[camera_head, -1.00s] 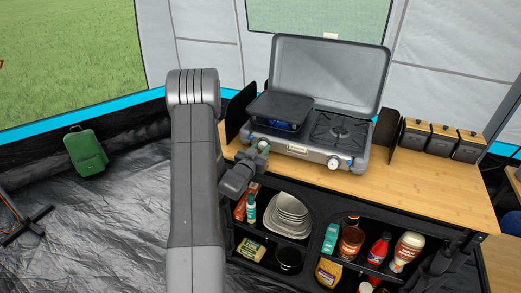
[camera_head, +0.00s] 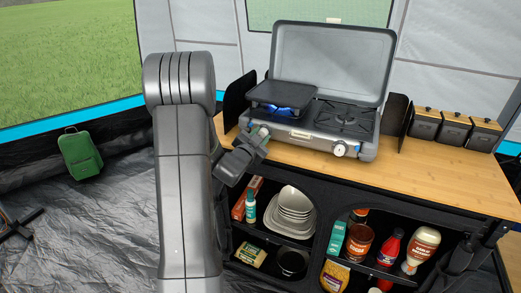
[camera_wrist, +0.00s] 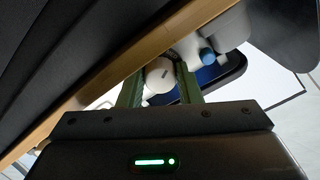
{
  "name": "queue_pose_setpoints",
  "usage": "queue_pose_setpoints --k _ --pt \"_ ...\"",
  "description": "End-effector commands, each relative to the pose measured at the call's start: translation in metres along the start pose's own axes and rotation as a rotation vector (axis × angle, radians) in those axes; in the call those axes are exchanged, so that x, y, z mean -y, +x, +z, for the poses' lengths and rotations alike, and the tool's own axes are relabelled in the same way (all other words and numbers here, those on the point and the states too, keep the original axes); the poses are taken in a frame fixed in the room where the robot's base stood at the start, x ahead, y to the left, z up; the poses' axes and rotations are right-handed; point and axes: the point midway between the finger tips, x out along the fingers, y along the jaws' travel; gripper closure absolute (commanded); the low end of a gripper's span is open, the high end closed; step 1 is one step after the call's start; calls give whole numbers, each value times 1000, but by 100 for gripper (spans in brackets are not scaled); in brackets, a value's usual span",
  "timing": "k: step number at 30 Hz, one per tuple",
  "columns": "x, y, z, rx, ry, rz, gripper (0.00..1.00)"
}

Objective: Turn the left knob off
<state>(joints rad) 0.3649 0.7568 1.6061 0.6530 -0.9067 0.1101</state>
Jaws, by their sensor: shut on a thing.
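The camping stove (camera_head: 305,136) stands on the wooden counter with its lid up. A blue flame (camera_head: 272,110) shows under the dark griddle (camera_head: 284,94) on its left burner. My gripper (camera_head: 259,132) is at the left front of the stove, where it mostly hides the left knob in the head view. In the wrist view the round white left knob (camera_wrist: 160,74) sits between the green fingers of my gripper (camera_wrist: 160,85), which is shut on it. The right knob (camera_head: 340,148) is in plain view at the stove's right front.
The wooden counter (camera_head: 430,178) is clear right of the stove, up to several dark canisters (camera_head: 455,131). Dark side screens flank the stove. Shelves below hold bowls (camera_head: 292,212), bottles and cans.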

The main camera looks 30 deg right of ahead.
Motion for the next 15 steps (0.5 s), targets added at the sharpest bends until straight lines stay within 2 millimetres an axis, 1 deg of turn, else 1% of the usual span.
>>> queue_pose_setpoints --k 1,15 --pt "-4 0 6 -4 46 -2 91" --pt "-3 0 5 -4 492 -2 92"
